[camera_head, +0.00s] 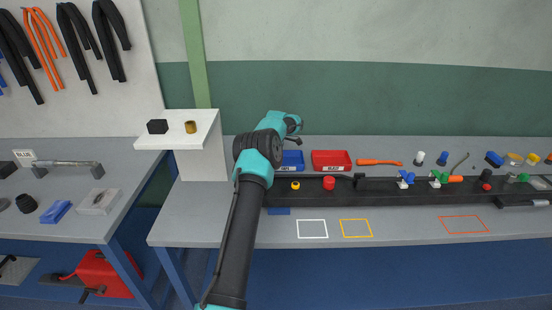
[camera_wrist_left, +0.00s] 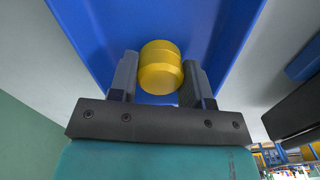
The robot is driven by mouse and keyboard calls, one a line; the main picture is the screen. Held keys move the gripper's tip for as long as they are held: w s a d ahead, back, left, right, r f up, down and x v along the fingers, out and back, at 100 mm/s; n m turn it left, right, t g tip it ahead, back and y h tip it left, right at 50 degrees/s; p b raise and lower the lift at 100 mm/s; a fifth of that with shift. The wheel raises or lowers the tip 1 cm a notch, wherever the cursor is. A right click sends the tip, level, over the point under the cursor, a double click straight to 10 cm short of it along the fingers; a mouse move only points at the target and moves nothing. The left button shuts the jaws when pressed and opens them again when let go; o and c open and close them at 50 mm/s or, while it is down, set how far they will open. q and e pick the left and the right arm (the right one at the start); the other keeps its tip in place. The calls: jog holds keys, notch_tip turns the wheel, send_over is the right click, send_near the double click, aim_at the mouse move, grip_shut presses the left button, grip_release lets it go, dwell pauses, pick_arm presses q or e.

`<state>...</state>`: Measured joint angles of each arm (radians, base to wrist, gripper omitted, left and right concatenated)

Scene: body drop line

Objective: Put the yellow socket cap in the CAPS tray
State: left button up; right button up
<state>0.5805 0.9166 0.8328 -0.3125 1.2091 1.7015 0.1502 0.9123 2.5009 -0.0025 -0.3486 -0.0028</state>
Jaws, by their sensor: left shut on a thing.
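My left gripper (camera_wrist_left: 159,72) is shut on a yellow socket cap (camera_wrist_left: 161,68), which sits between the two dark fingers in the left wrist view. Behind the cap, in that view, is a large blue surface (camera_wrist_left: 85,30) that looks like a blue tray. In the head view my left arm reaches up to the blue tray (camera_head: 293,160) at the back of the bench; the jaws and the held cap are hidden there. A red tray (camera_head: 331,160) stands to the right of the blue one. Both have small labels that I cannot read. My right gripper is not in view.
A black rail (camera_head: 400,192) crosses the bench, with a yellow-and-black piece (camera_head: 295,185), a red knob (camera_head: 328,183) and several parts on it. An orange screwdriver (camera_head: 379,162) lies right of the red tray. A white raised shelf (camera_head: 176,140) stands left. The front bench has outlined squares.

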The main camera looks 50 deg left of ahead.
pick_arm(q)
jog(key=shift+f, duration=0.15)
jog(key=o, duration=1.3)
notch_tip(320, 180, up, 12)
jog(key=shift+r, duration=0.2)
